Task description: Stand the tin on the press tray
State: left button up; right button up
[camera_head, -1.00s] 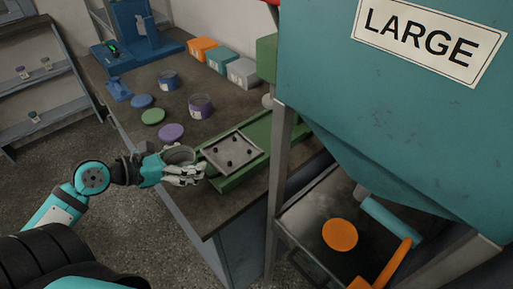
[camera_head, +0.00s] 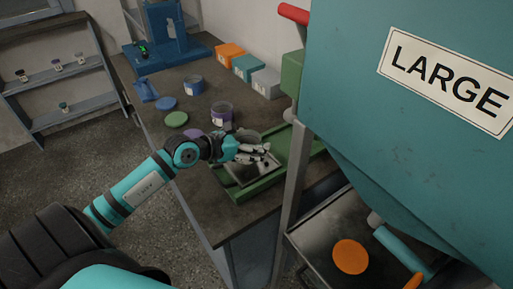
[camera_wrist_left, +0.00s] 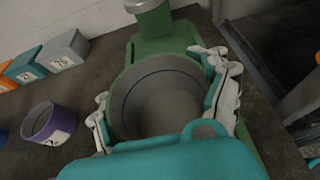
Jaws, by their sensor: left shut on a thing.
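The tin (camera_head: 249,136) is a grey open-topped cylinder. My left gripper (camera_head: 258,152) is shut around it, and the hand partly hides it in the head view. In the left wrist view the open mouth of the tin (camera_wrist_left: 160,98) shows between the fingers, with a grey inside. The grey press tray (camera_head: 240,175) is on the green press (camera_head: 290,154). The gripper and tin are over the tray and cover much of it. Whether the tin touches the tray cannot be told. My right gripper is not in view.
A purple-banded tin (camera_head: 221,114) and a blue tin (camera_head: 193,86) stand on the bench behind. Blue, green and purple lids (camera_head: 177,120) lie left of them. Orange, teal and grey boxes (camera_head: 248,68) line the wall. A large teal hopper (camera_head: 400,120) stands close at right.

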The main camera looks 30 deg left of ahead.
pick_arm(q)
jog(key=shift+w+d, duration=0.15)
jog(key=shift+w, duration=0.2)
jog(key=shift+f, duration=1.8)
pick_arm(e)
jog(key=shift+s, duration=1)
pick_arm(q)
jog(key=shift+f, duration=0.1)
jog(key=o, duration=1.3)
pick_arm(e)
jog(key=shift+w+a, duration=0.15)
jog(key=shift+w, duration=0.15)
